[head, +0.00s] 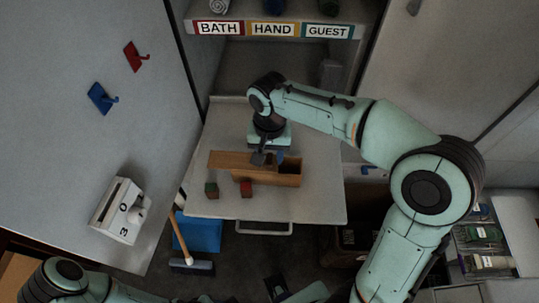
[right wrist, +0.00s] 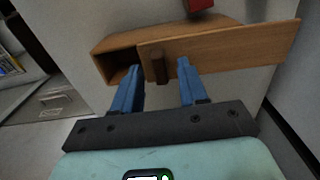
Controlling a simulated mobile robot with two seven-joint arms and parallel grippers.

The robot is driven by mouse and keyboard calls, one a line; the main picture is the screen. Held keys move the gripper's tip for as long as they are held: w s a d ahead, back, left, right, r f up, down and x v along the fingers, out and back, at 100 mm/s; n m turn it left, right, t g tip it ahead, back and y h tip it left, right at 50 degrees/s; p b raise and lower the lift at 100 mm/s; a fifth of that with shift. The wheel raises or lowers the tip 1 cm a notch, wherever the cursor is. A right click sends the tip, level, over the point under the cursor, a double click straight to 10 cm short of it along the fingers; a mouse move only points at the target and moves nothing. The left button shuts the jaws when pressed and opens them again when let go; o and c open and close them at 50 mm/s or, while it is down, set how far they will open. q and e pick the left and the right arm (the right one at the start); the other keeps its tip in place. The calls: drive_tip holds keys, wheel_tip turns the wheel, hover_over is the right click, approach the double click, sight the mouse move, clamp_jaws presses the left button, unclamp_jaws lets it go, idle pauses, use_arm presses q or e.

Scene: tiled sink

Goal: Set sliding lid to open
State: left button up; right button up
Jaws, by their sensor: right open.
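A wooden box (head: 285,180) stands on the light table, with a flat wooden sliding lid (head: 226,159) on top. The lid sticks out past the box's left end in the head view, and a dark opening (head: 289,167) shows at the right end. In the right wrist view the lid (right wrist: 225,48) reaches right and the opening (right wrist: 122,62) is at left. My right gripper (right wrist: 160,65) is open, its blue fingers on either side of the lid's dark knob (right wrist: 158,68) in the picture; contact cannot be told. My left arm shows at the bottom left, without its gripper.
Two small blocks, one dark (head: 211,190) and one red (head: 246,188), lie before the box. A table handle (head: 264,229) is at the front edge. A shelf with BATH, HAND and GUEST labels (head: 273,29) is behind. The table's left back is clear.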

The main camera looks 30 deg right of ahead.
sight(249, 154)
drive_tip(key=shift+f, duration=0.3)
clamp_jaws()
drive_tip(key=w+a+p, duration=0.1)
drive_tip(key=a, duration=0.1)
drive_tip(key=w+a+p, duration=0.1)
drive_tip(key=w+a, duration=0.1)
drive_tip(key=shift+a, duration=0.25)
use_arm(q)
drive_tip(key=shift+w+r, duration=0.25)
drive_tip(key=shift+r, duration=0.25)
drive_tip(key=shift+w+r, duration=0.2)
drive_tip(key=shift+r, duration=0.25)
use_arm(e)
drive_tip(key=shift+s, duration=0.1)
unclamp_jaws()
